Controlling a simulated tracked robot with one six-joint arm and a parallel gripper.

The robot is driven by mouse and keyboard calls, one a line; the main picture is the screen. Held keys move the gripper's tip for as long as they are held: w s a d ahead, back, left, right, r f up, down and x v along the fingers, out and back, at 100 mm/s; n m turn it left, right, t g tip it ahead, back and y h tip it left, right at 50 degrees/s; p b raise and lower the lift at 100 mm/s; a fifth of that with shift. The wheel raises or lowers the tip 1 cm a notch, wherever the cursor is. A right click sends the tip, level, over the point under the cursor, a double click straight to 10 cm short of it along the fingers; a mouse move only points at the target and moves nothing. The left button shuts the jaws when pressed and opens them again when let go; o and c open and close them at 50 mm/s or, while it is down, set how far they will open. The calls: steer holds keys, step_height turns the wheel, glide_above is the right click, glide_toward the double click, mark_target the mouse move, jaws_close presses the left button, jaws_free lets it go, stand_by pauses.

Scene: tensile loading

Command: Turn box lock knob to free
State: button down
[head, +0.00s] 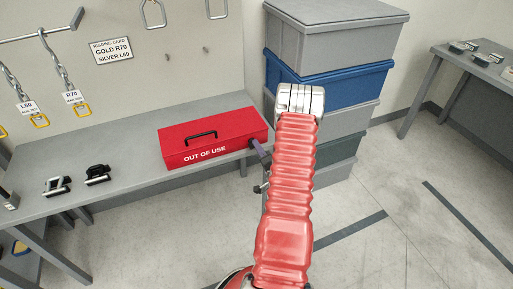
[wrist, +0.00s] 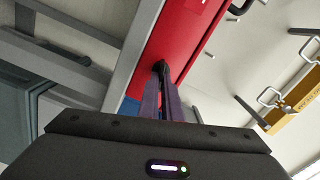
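The red box (head: 213,137) marked OUT OF USE lies on the grey bench, with a black handle on its lid. In the wrist view, the box's red end face (wrist: 183,40) carries a small black lock knob (wrist: 160,68). My gripper's purple fingers (wrist: 162,82) lie close together with their tips at the knob, and seem shut on it. In the head view, my gripper (head: 258,148) reaches the right end of the box. The knob is hidden there, and its turn position cannot be read.
The grey bench (head: 110,170) runs along the wall and holds two black clamp-like pieces (head: 97,174) left of the box. Stacked crates (head: 325,75) stand behind my arm. Chains with tags hang at left. A second table (head: 470,60) stands far right. Open floor lies at lower right.

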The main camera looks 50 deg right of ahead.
steer(key=m, duration=0.3)
steer(key=shift+w+a+f+m, duration=0.1)
steer(key=shift+f+m, duration=0.15)
steer(key=shift+m, duration=0.05)
stand_by(0.4)
steer(key=c, duration=2)
jaws_free()
steer(key=v, duration=1.3)
steer(key=shift+s+a+f, duration=0.1)
steer(key=shift+s, duration=0.3)
